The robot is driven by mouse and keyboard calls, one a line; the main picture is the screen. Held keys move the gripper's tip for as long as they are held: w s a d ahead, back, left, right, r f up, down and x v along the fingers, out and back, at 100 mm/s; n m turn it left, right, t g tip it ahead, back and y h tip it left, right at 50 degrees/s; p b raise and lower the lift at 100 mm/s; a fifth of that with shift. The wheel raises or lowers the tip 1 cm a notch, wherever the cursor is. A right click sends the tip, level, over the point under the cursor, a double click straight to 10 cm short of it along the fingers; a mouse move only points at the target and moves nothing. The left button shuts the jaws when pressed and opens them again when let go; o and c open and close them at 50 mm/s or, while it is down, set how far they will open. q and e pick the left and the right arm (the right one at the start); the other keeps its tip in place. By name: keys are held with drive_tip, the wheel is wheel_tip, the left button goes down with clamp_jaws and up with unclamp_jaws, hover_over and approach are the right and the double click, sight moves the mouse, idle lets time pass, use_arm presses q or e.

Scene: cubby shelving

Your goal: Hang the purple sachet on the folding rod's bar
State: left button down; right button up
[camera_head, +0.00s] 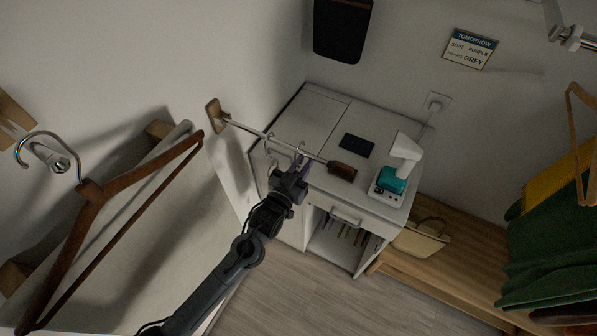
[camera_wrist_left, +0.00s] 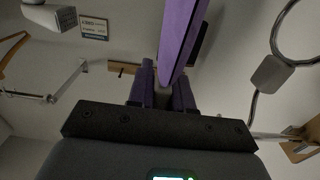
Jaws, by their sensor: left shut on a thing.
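The folding rod's bar (camera_head: 262,134) reaches from a wooden wall mount to a brown end piece (camera_head: 342,170). A metal hook (camera_head: 268,148) hangs on the bar; a hook and grey clip (camera_wrist_left: 271,74) also show in the left wrist view. The purple sachet (camera_head: 305,164) is a small sliver just below the bar in the head view. In the left wrist view the sachet (camera_wrist_left: 180,38) stands out beyond the fingers. My left gripper (camera_head: 298,174) is shut on it, close under the bar. I cannot tell whether the sachet touches the bar. My right gripper is not in view.
A white cabinet (camera_head: 325,112) stands behind the rod, with a dark flat item (camera_head: 356,145) and a teal-and-white device (camera_head: 393,178) on top. A brown hanger (camera_head: 88,191) hangs at left. A basket (camera_head: 421,238) sits on a wooden bench at right, near green clothes (camera_head: 550,245).

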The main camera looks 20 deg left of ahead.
use_arm(q)
drive_tip(key=shift+w+d+f+b, duration=0.1)
drive_tip(key=shift+w+f+b, duration=0.25)
drive_tip(key=shift+f+b, duration=0.25)
drive_tip(key=shift+w+f+b, duration=0.3)
drive_tip(key=shift+f+b, duration=0.05)
drive_tip(key=shift+f, duration=0.35)
drive_tip(key=shift+f, duration=0.1)
drive_tip(key=c, duration=1)
unclamp_jaws()
drive_tip(key=shift+o, duration=0.2)
drive_tip(key=shift+s, duration=0.15)
